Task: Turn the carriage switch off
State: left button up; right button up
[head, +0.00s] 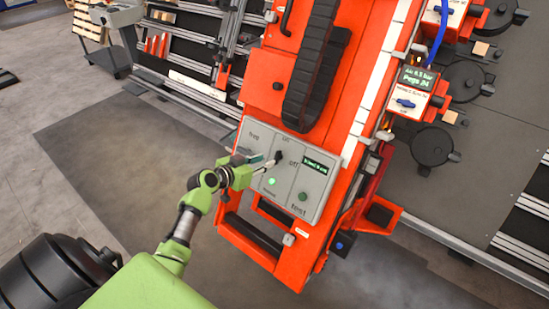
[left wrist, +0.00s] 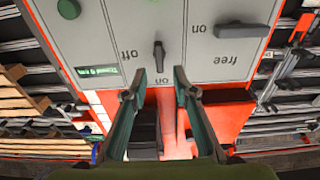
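The carriage switch is a small black knob (head: 279,157) on a grey control panel (head: 320,183) on the orange carriage. In the left wrist view the knob (left wrist: 159,56) stands upright in the picture, in line with the "on" label (left wrist: 162,80); the "off" label (left wrist: 130,54) is to its left. The lettering is upside down there. My left gripper (head: 266,166) is in front of the panel, close to the knob. In the left wrist view its two fingers (left wrist: 158,83) are apart with nothing between them, below the knob. My right gripper is out of view.
A second, dark handle (left wrist: 243,30) sits by "on" and "free" labels. The panel also has a lit green lamp (head: 271,181), a green button (head: 303,196) and a small display (head: 315,167). A black cable chain (head: 312,75) runs above. Open floor (head: 110,170) lies left.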

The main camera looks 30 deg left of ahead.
aim_at(276, 157)
pick_arm(q)
jog(key=x, duration=0.5)
jog(key=shift+d, duration=0.1)
jog(key=shift+x, duration=0.9)
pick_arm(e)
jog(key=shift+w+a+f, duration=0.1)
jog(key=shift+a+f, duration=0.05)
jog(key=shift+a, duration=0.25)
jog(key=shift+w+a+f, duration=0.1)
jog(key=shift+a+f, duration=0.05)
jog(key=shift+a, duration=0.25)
pick_arm(q)
jog(key=shift+c, duration=0.2)
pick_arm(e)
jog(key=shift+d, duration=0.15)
pick_arm(q)
grip_shut()
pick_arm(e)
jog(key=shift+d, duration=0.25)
